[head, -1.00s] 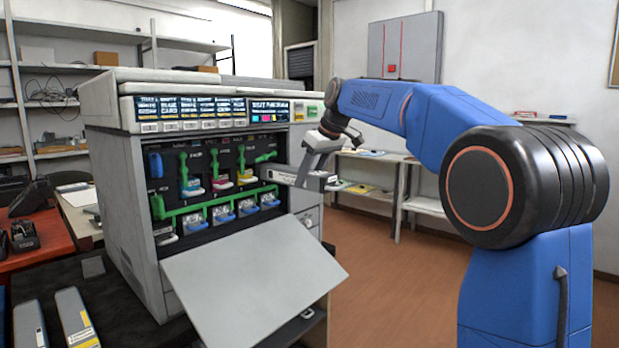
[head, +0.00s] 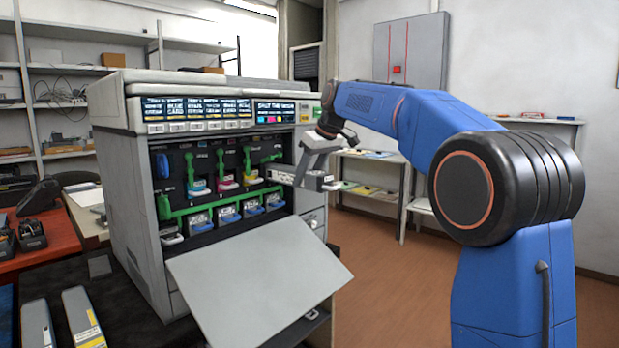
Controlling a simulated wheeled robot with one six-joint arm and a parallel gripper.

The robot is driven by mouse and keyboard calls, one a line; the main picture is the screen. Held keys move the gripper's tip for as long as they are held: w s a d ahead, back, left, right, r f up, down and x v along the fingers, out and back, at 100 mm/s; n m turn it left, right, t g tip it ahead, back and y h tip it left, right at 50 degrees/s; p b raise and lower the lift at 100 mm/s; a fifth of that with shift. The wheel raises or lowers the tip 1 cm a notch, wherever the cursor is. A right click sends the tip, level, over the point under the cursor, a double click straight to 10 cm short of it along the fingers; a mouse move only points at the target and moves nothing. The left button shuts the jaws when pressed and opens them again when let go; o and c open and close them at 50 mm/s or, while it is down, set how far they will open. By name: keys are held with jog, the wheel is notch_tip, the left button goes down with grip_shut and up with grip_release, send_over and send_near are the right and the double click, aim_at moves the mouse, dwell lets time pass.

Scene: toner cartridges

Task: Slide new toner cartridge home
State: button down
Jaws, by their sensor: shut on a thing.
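The printer (head: 138,180) stands left of centre with its front open. Coloured toner units and green levers (head: 190,176) show in a row inside its bay. A long grey cartridge (head: 284,174) juts out from the right end of that row. Its inner end is hidden in the bay, so I cannot tell how deep it sits. My gripper (head: 312,172) is shut on the cartridge near its outer end, just outside the printer's right front edge. The fingertips are small and partly merge with the cartridge.
The printer's grey front cover (head: 258,280) hangs open below the bay. Two more cartridges (head: 38,328) (head: 82,318) lie on the dark table at lower left. A red desk (head: 45,240) is at far left. The floor (head: 385,275) right of the printer is clear.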

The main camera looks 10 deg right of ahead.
aim_at(318, 173)
jog(key=shift+w+a, duration=0.2)
jog(key=shift+w, duration=0.1)
dwell(0.5)
jog(key=c, duration=0.8)
grip_release()
jog(key=shift+f, duration=0.1)
jog(key=shift+c, duration=0.2)
jog(key=shift+s, duration=0.1)
jog(key=shift+s+d, duration=0.6)
jog(key=shift+s, duration=0.2)
jog(key=shift+s+d, duration=0.55)
jog(key=shift+s, duration=0.25)
